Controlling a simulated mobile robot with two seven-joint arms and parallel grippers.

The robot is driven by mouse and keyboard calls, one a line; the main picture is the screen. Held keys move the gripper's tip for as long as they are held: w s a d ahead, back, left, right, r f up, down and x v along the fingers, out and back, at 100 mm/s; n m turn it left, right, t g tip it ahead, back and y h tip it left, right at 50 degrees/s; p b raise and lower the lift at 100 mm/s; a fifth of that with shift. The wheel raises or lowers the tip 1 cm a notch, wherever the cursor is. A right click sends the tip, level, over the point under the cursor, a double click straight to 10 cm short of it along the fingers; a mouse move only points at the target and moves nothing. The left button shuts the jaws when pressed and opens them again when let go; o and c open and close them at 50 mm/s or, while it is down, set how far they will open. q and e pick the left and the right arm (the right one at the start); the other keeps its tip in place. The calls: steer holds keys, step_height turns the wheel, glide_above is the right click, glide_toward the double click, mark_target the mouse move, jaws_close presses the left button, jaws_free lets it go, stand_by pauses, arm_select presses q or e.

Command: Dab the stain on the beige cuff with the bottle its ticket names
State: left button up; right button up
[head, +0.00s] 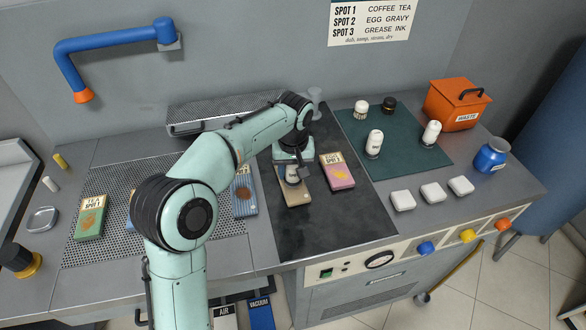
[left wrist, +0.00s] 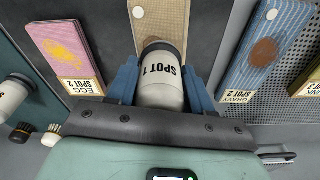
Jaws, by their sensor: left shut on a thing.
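My left gripper (head: 292,172) is shut on a white bottle with a dark cap end (head: 291,174), over the beige cuff (head: 295,194). In the left wrist view the bottle (left wrist: 162,84) reads SPOT 1 and sits between the blue fingers (left wrist: 162,82). The beige cuff (left wrist: 160,22) runs beyond it, with a pale button at its far end. I cannot tell whether the bottle touches the cloth. My right gripper is not in view. A wall chart (head: 371,22) lists SPOT 1 as coffee, tea.
A pink cuff (head: 337,176) lies close right of the beige one, a blue striped cuff (head: 244,203) left, a green cuff (head: 90,222) farther left. Two white bottles (head: 374,145) (head: 431,134) stand on the green mat (head: 405,160). An orange waste bin (head: 455,107) stands behind.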

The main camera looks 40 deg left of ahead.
arm_select(q)
steer(key=shift+f, duration=0.35)
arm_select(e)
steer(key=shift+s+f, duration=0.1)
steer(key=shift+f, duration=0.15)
arm_select(q)
steer(key=shift+f, duration=0.1)
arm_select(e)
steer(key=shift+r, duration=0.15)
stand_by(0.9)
arm_select(q)
step_height(320, 180, up, 3)
steer(key=shift+r+p, duration=0.1)
steer(key=shift+p, duration=1.1)
steer(key=shift+r+p, duration=1.45)
steer(key=shift+r, duration=0.6)
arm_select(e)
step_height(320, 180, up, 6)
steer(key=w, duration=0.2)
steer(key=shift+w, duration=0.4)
arm_select(q)
steer(key=shift+f, duration=0.1)
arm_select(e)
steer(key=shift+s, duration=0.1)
